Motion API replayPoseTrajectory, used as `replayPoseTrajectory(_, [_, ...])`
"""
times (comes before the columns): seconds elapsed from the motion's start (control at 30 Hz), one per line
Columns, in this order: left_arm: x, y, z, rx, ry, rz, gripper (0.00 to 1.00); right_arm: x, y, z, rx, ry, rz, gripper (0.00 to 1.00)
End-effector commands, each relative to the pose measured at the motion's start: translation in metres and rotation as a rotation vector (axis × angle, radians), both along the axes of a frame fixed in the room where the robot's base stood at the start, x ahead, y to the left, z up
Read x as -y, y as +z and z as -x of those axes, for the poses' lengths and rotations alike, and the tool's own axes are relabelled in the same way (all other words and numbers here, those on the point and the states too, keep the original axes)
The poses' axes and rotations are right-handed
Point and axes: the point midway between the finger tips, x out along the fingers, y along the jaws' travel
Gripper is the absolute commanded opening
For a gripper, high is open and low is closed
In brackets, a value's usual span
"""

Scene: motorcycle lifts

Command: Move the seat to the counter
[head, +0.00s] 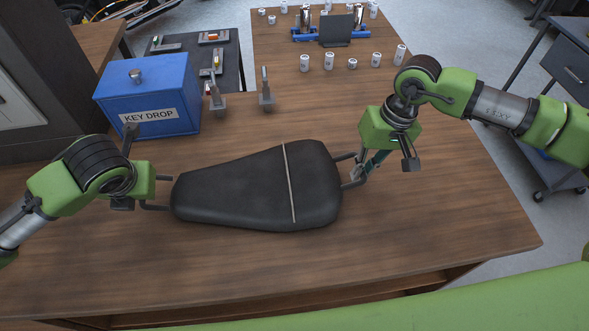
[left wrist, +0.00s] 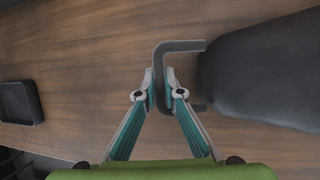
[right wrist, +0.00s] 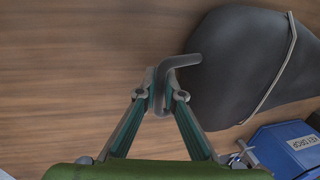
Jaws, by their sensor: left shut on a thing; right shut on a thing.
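The black motorcycle seat (head: 240,190) with a pale strap across it lies over the wooden counter (head: 420,240) in the head view. I cannot tell whether it touches the top. It has a grey metal handle at each end. My left gripper (left wrist: 160,88) is shut on the handle at the narrow left end (left wrist: 185,46). My right gripper (right wrist: 160,92) is shut on the handle at the wide right end (right wrist: 182,62). The seat also shows in the left wrist view (left wrist: 265,70) and in the right wrist view (right wrist: 235,60).
A blue key drop box (head: 150,97) stands behind the seat at the left. Two small metal stands (head: 266,92) are beside it. Several white cans (head: 304,62) and a dark panel (head: 336,29) are at the back. The counter is clear in front and at the right.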

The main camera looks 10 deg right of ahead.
Motion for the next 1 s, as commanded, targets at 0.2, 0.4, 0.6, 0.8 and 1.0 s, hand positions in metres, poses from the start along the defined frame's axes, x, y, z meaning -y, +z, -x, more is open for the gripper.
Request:
replayPoseTrajectory(0.2, [0.000,-0.001,0.000,0.000,0.000,-0.001,0.25,0.000,-0.001,0.000,0.000,-0.001,0.001,0.25])
replayPoseTrajectory(0.4, [0.000,0.000,0.000,0.000,0.000,0.000,0.25,0.000,-0.001,0.000,0.000,0.000,0.000,0.25])
replayPoseTrajectory(0.6, [0.004,0.017,0.005,0.005,-0.001,0.002,0.25,0.000,-0.001,0.000,0.000,0.000,0.000,0.25])
replayPoseTrajectory(0.8, [0.012,0.056,0.022,0.007,-0.003,0.001,0.25,0.000,-0.001,0.000,0.000,0.000,0.000,0.25])
replayPoseTrajectory(1.0, [0.018,0.091,0.036,0.006,-0.001,0.000,0.25,0.000,-0.001,0.000,0.000,0.000,0.000,0.25])
